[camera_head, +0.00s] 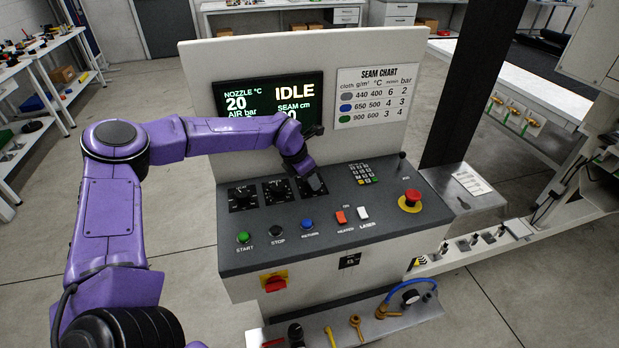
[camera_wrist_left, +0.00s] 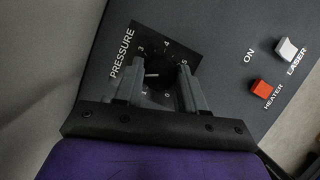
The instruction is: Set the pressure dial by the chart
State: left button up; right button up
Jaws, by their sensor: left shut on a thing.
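The console's PRESSURE dial (camera_wrist_left: 154,78) shows in the left wrist view, with 3, 4 and 5 readable on its scale. A pale line shows on its dark knob, but I cannot tell the exact setting. My left gripper (camera_wrist_left: 158,82) is shut on the knob, one finger each side; in the head view the gripper (camera_head: 308,178) covers most of this rightmost dial. The seam chart (camera_head: 378,95) lists grey 440, 400, 6, 2; blue 650, 500, 4, 3; green 900, 600, 3, 4; bar is the last column. My right gripper is out of view.
The screen (camera_head: 268,97) reads IDLE and nozzle 20; my arm hides its air value. Two other dials (camera_head: 242,197) sit left. Start, stop and return buttons, red heater switch (camera_head: 341,217), white laser switch (camera_head: 362,213), keypad (camera_head: 363,173) and red emergency button (camera_head: 411,198) are nearby.

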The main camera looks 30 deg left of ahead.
pick_arm(q)
jog(key=o, duration=1.1)
jog(key=shift+f, duration=0.15)
jog(key=shift+c, duration=0.2)
jog(key=b+v, duration=0.2)
jog(key=v, duration=0.8)
jog(key=shift+r, duration=0.25)
jog(key=shift+a, duration=0.2)
